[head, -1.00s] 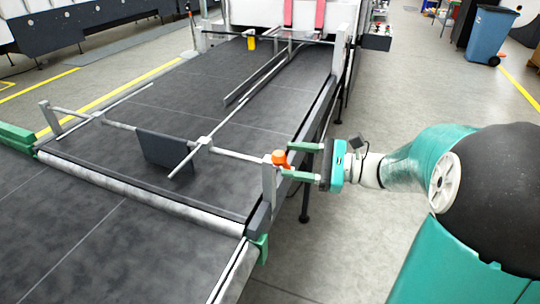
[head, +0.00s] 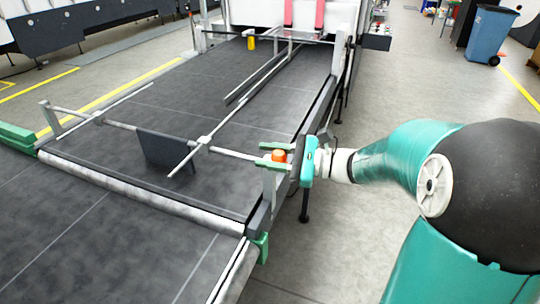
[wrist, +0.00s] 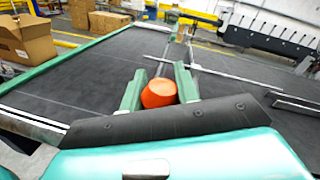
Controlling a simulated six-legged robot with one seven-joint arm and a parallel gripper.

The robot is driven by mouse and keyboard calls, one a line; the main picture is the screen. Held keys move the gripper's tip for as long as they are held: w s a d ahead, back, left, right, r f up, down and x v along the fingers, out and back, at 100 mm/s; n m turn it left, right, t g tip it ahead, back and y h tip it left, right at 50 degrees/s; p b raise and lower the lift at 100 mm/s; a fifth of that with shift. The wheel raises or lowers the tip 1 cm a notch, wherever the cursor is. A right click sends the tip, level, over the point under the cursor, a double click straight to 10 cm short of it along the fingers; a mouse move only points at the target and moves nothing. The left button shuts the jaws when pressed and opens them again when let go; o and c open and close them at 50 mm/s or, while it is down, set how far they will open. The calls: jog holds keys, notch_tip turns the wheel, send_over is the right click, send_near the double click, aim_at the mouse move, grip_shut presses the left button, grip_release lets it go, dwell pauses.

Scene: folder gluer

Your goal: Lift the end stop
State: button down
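The end stop looks to be the dark flat plate (head: 167,150) hanging from a crossbar (head: 233,153) over the belt in the head view. An orange knob (head: 279,156) sits at the right end of that crossbar, on a grey upright. My gripper (head: 272,155) is at this knob, with one green finger on each side of it. In the wrist view the orange knob (wrist: 159,93) lies between the two fingers (wrist: 158,92). The fingers are apart, and I cannot tell whether they touch the knob.
The dark conveyor belt (head: 190,95) runs away from me, with long thin rails above it. A yellow part (head: 251,43) stands at its far end. A blue bin (head: 490,35) stands at the back right. Cardboard boxes (wrist: 25,40) show in the wrist view. The floor right of the conveyor is clear.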

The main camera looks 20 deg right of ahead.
jog(key=shift+w+d, duration=0.1)
jog(key=w+d+m+t, duration=0.3)
jog(key=w+d+m, duration=0.7)
jog(key=w+m, duration=0.4)
jog(key=shift+w+d+m, duration=0.15)
jog(key=shift+d+m, duration=0.15)
jog(key=shift+m, duration=1.5)
jog(key=c, duration=1)
grip_release()
jog(key=shift+w, duration=0.1)
jog(key=shift+c, duration=0.2)
jog(key=v, duration=1.3)
jog(key=shift+s+d+f, duration=0.2)
jog(key=shift+s+d, duration=0.05)
jog(key=shift+s, duration=0.05)
